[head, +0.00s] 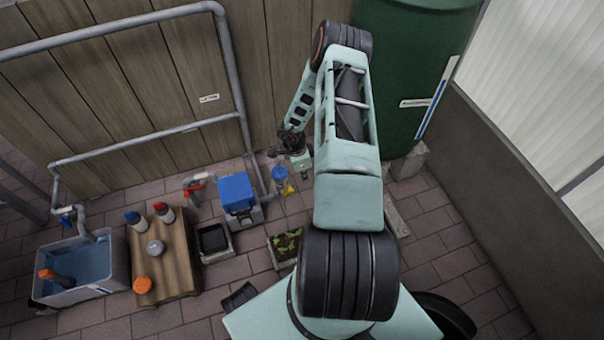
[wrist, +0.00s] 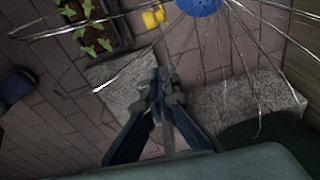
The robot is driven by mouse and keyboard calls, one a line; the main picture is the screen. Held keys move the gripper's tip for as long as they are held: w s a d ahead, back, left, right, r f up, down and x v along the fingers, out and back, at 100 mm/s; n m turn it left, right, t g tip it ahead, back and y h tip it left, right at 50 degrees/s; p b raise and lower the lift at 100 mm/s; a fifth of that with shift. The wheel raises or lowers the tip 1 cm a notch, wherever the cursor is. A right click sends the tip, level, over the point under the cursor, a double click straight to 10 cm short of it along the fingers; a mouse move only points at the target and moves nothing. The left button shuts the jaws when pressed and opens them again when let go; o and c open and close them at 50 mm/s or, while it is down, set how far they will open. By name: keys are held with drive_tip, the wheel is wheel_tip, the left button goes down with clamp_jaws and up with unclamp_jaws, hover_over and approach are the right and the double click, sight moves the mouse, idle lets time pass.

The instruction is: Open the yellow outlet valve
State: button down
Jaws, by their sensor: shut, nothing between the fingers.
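The yellow outlet valve (head: 287,189) shows in the head view just below a small blue-topped fitting (head: 279,172). In the wrist view the yellow valve (wrist: 153,17) is at the top edge, left of the round blue part (wrist: 198,6). My gripper (head: 274,153) is just above the blue-topped fitting in the head view. In the wrist view my gripper (wrist: 166,82) has its fingertips together and empty, apart from the yellow valve. The valve is small and partly cut off there, so I cannot tell its handle's angle.
A planter with seedlings (head: 287,245) stands below the valve. A blue-topped box (head: 237,190), a red valve (head: 195,190) and a wooden table (head: 165,262) with bottles are to the left. A green tank (head: 405,75) stands behind my arm. Thin pale streaks cross the wrist view.

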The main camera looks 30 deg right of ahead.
sight(292, 190)
wheel_tip(292, 190, down, 6)
drive_tip(key=w+a+b, duration=0.1)
drive_tip(key=a+b, duration=0.1)
drive_tip(key=shift+a, duration=0.4)
drive_tip(key=shift+r, duration=0.15)
drive_tip(key=shift+w+a+r+p, duration=0.15)
drive_tip(key=shift+a+r+p, duration=0.1)
drive_tip(key=shift+a, duration=0.25)
drive_tip(key=shift+w+a+r+p, duration=0.15)
drive_tip(key=shift+a+r, duration=0.05)
drive_tip(key=shift+a, duration=0.55)
drive_tip(key=shift+f, duration=0.1)
drive_tip(key=shift+d, duration=0.15)
